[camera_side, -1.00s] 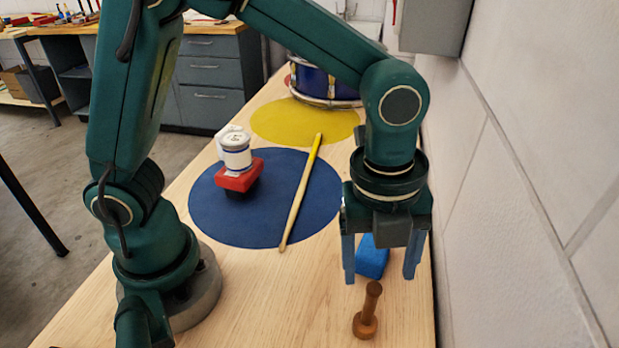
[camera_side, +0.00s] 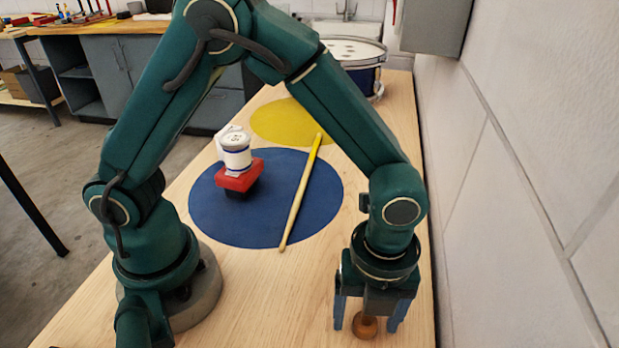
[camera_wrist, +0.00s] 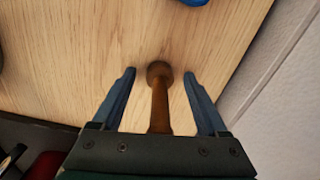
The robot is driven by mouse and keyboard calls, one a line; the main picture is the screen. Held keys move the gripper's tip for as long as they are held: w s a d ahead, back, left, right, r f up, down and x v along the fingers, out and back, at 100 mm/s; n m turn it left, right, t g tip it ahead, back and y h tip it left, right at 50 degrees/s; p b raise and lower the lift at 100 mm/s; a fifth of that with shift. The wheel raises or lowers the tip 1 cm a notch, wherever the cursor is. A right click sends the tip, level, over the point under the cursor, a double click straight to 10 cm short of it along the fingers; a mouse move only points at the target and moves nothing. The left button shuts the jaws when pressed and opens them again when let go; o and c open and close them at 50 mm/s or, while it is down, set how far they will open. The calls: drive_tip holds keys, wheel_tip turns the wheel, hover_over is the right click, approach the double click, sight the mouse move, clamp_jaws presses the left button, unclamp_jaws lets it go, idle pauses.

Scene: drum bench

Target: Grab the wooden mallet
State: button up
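The wooden mallet (camera_side: 365,326) stands on the bench top at the front right, with its round brown end down on the wood. Its upper part is hidden behind my gripper in the side view. In the wrist view the mallet (camera_wrist: 159,95) shows its round end and its handle between the two blue fingers. My gripper (camera_side: 368,326) points down around the mallet, one finger on each side. In the wrist view my gripper (camera_wrist: 159,78) is open, with a gap between each finger and the handle.
A blue mat (camera_side: 222,222) holds a red block (camera_side: 240,177) with a white mug-like item (camera_side: 235,152) on it. A drumstick (camera_side: 300,190) lies across the mat's right edge. A yellow mat (camera_side: 285,120) and a drum (camera_side: 362,78) are behind. A wall (camera_side: 510,200) runs along the right.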

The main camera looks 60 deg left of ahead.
clamp_jaws()
